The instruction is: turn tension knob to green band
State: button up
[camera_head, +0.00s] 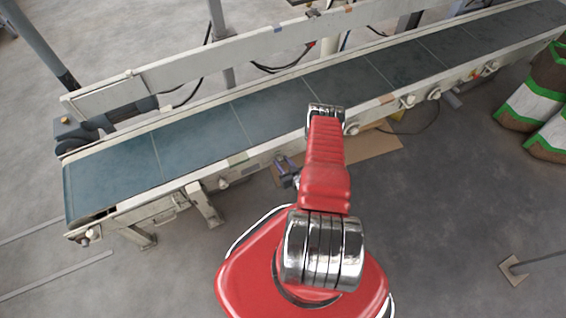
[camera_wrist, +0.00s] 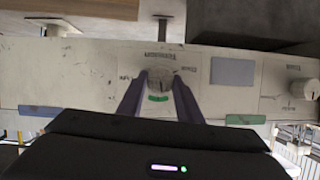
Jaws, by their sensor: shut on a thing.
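The tension knob (camera_wrist: 160,80) is a pale round knob on the conveyor's cream side panel, in the middle of the wrist view. A small green band (camera_wrist: 158,98) is marked at its lower edge, with dark scale marks at its upper edge. My gripper (camera_wrist: 159,77) is shut on the knob, one purple-grey finger on each side. I cannot tell where the knob's pointer stands. In the head view my gripper (camera_head: 287,172) is beside the conveyor's near side rail, and the held knob cannot be made out there.
The conveyor (camera_head: 180,150) runs diagonally across the head view. Another knob (camera_wrist: 304,88) is to the right on the panel, beside a blank grey-blue plate (camera_wrist: 232,71). Green, white and brown sacks (camera_head: 535,105) stand at the right. The grey floor (camera_head: 440,220) in front is mostly clear.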

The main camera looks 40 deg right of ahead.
jog(key=shift+d+m+y, duration=0.1)
jog(key=shift+m+y, duration=0.2)
jog(key=shift+m, duration=0.2)
jog(key=o, duration=1)
jog(key=shift+o, duration=0.2)
jog(key=shift+s, duration=0.1)
jog(key=v, duration=1.3)
jog(key=shift+s, duration=0.35)
